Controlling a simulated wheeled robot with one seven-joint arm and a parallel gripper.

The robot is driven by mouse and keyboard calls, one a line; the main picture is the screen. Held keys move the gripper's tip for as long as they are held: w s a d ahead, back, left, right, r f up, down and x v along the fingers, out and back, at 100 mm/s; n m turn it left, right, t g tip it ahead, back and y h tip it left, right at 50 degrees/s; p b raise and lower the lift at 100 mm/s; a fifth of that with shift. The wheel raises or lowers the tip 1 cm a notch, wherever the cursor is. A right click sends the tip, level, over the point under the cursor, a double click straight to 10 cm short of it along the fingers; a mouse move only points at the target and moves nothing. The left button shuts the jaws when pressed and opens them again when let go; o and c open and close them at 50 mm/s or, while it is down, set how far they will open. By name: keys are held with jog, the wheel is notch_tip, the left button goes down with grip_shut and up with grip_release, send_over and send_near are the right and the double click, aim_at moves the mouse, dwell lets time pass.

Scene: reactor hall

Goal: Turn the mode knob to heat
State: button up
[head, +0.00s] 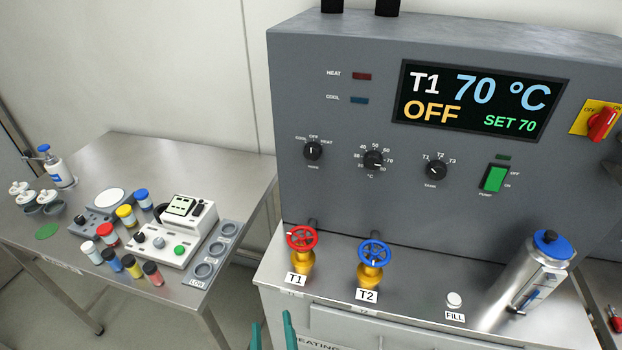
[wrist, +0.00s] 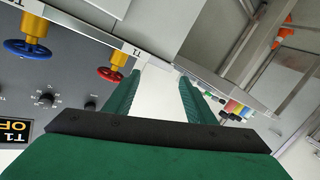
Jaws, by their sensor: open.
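The mode knob (head: 313,150) is a small black dial on the left of the grey front panel, below the HEAT and COOL lamps. Its white mark points straight up at OFF, with COOL to its left and HEAT to its right. In the wrist view, a black knob (wrist: 90,105) that looks like the mode knob shows upside down beside the red valve. My gripper (head: 272,332) shows only as two green fingertips at the bottom edge, below and apart from the knob. In the wrist view, my gripper (wrist: 158,92) has its fingers apart with nothing between them.
The display (head: 480,100) reads T1, 70 °C, OFF, SET 70. A red valve (head: 302,238) and a blue valve (head: 374,253) stick out below the knobs. A temperature knob (head: 373,160) sits to the right. A steel flask (head: 522,285) stands at the right.

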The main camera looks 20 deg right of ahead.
jog(key=w+d+r+h, duration=0.3)
jog(key=w+d+r, duration=0.2)
jog(key=w+r, duration=0.6)
jog(key=m+h, duration=0.1)
jog(key=h, duration=0.3)
send_near(311, 154)
jog(key=x, duration=0.8)
jog(key=shift+w+d, duration=0.1)
jog(key=shift+d, duration=0.05)
jog(key=c, duration=1)
jog(key=shift+m, duration=0.3)
jog(key=shift+c, duration=0.2)
